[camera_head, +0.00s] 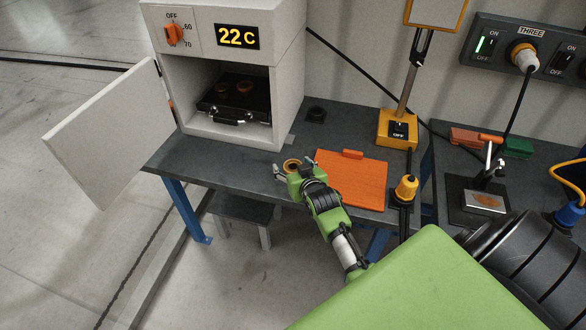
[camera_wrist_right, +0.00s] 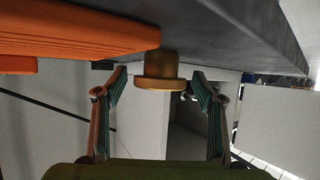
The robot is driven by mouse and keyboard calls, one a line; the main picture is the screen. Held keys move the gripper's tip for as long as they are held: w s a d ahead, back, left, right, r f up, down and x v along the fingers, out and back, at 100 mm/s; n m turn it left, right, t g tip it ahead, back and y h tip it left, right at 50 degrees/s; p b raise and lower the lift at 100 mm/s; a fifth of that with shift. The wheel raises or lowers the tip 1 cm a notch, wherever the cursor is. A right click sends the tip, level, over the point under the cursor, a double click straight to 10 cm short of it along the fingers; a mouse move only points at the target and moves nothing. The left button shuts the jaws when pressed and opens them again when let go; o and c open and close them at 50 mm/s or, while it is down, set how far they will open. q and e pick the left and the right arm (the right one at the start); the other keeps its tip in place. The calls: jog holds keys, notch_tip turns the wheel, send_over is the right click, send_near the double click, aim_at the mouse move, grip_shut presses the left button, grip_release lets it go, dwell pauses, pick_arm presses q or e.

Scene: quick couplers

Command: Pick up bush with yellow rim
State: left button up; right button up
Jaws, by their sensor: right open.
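The bush with the yellow rim (camera_head: 292,164) stands on the grey table, just left of the orange board. It also shows in the right wrist view (camera_wrist_right: 158,72) as a brownish-yellow flanged cylinder. My right gripper (camera_head: 292,170) is open, with its fingers reaching to either side of the bush. In the right wrist view its fingertips (camera_wrist_right: 163,75) are spread apart, with gaps on both sides of the bush. I cannot see any contact. My left gripper is not in view.
The orange board (camera_head: 352,182) lies close to the right of the bush. Behind stands a white oven (camera_head: 290,105) with its door (camera_head: 110,135) open and a black tray (camera_head: 235,98) inside. A yellow lamp base (camera_head: 397,130) stands at the back right.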

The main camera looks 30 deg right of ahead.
jog(key=c, duration=1.3)
jog(key=shift+r, duration=0.1)
jog(key=shift+r, duration=0.5)
jog(key=s+a+r+b, duration=0.2)
jog(key=s+a+r, duration=0.7)
jog(key=s+r, duration=0.1)
jog(key=shift+s+r, duration=0.25)
jog(key=shift+r, duration=0.65)
jog(key=shift+a+y, duration=0.15)
jog(key=shift+y, duration=0.15)
